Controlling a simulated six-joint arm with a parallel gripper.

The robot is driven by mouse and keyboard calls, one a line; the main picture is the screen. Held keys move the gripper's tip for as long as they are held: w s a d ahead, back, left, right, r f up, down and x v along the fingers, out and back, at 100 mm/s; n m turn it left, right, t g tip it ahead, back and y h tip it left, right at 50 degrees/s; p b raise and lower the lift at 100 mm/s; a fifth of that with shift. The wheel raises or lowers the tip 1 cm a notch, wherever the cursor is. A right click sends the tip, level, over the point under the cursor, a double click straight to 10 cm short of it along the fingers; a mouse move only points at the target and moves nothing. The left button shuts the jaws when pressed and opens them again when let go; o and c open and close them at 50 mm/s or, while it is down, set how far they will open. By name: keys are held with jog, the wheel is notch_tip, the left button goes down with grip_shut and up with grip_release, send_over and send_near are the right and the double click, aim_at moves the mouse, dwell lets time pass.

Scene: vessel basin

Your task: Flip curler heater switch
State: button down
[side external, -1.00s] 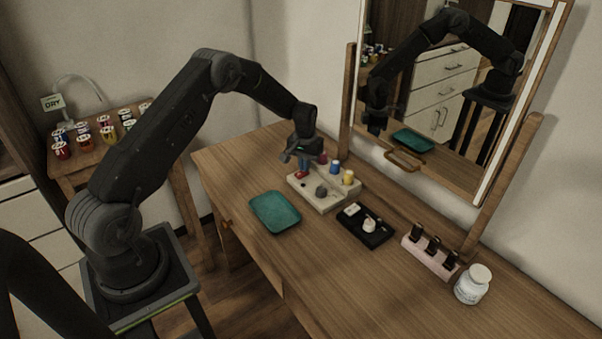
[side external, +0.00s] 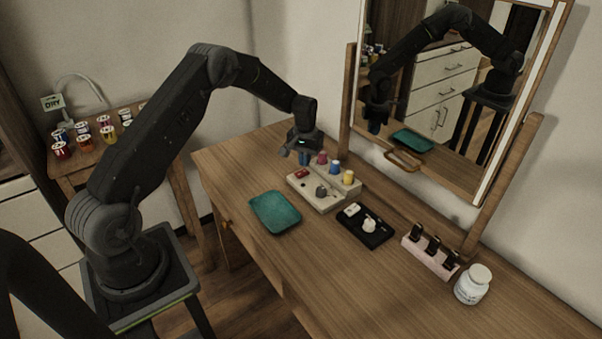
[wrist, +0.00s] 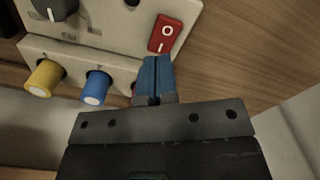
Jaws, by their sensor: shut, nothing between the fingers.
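The curler heater (side external: 325,200) is a cream box on the wooden dressing table, with a dark knob (wrist: 55,8) on its top. Its red rocker switch (side external: 302,174) is at the left end of the top. In the wrist view the switch (wrist: 166,33) shows white O and I marks; I cannot tell which side is pressed. My gripper (side external: 304,159) is shut and empty, with blue fingers pointing down behind the switch. In the wrist view the closed fingertips (wrist: 156,61) are just below the switch and look apart from it.
Red (side external: 322,157), blue (side external: 334,167) and yellow (side external: 348,177) pegs stick out along the heater's back. A teal tray (side external: 275,212) lies in front of it. A black tray (side external: 366,238), pink holder (side external: 430,258) and white jar (side external: 473,284) stand to the right. The mirror (side external: 440,100) rises behind.

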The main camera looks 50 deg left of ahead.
jog(key=shift+r, duration=2.2)
notch_tip(320, 180, up, 10)
jog(key=m+t, duration=0.1)
send_over(305, 171)
jog(key=s+d, duration=0.2)
jog(key=d, duration=0.3)
jog(key=s+d+r+m+t, duration=0.2)
jog(key=s+d+r, duration=0.65)
jog(key=r, duration=0.25)
jog(key=s+d+r+m+t, duration=0.1)
jog(key=s+d, duration=0.3)
jog(key=s, duration=0.6)
jog(key=s+d+r+m+t, duration=0.1)
jog(key=s+d, duration=0.3)
jog(key=s, duration=0.7)
jog(key=shift+r+m+t, duration=0.25)
jog(key=shift+m+t, duration=0.05)
jog(key=shift+m, duration=0.2)
